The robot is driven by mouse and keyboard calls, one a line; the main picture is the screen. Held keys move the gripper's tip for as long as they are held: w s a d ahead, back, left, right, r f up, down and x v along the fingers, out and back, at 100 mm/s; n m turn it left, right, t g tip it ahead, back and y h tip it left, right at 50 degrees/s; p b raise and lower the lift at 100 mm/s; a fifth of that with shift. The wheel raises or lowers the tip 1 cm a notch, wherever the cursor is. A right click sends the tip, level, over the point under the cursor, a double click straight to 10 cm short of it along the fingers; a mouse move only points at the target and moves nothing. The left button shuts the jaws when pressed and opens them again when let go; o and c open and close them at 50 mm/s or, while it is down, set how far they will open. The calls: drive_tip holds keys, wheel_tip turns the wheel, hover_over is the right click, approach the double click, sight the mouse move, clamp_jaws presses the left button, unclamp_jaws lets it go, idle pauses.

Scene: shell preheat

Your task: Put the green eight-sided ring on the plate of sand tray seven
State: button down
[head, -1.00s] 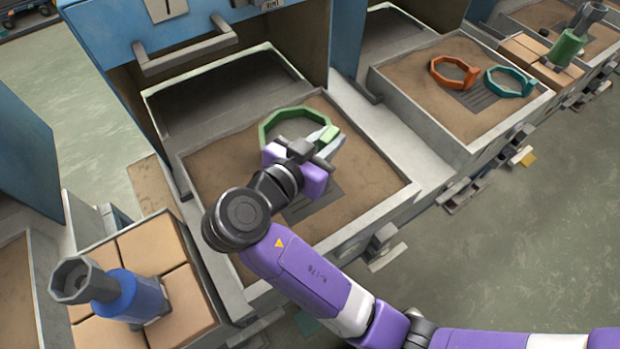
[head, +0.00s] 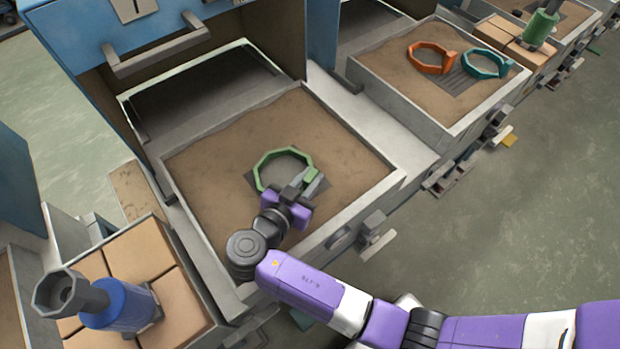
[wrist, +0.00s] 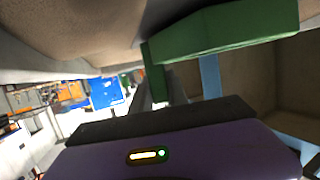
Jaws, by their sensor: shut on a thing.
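The green eight-sided ring (head: 284,152) is at the middle of the near sand tray (head: 205,185), over a dark grey plate (head: 284,177) set in the sand. My gripper (head: 309,184) is shut on the ring's block-like tab at its right front side. The ring looks level and low; I cannot tell whether it touches the plate. In the wrist view the green ring (wrist: 225,28) is close up, with pale sand behind it. My gripper hides part of the plate and the tray's front. No tray number is readable.
An orange ring (head: 428,68) and a teal ring (head: 488,76) lie in the tray at the upper right. A blue tool with a grey socket (head: 118,304) stands on tan blocks (head: 138,250) at the lower left. The blue cabinet (head: 70,40) with a handle overhangs the tray's back.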

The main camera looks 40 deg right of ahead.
drive_tip(key=shift+f, duration=0.2)
drive_tip(key=shift+f, duration=0.15)
drive_tip(key=c, duration=1.3)
unclamp_jaws()
drive_tip(key=shift+r, duration=0.25)
drive_tip(key=b+v, duration=0.1)
drive_tip(key=v, duration=1.1)
drive_tip(key=shift+s+f+b, duration=0.1)
drive_tip(key=shift+b, duration=0.25)
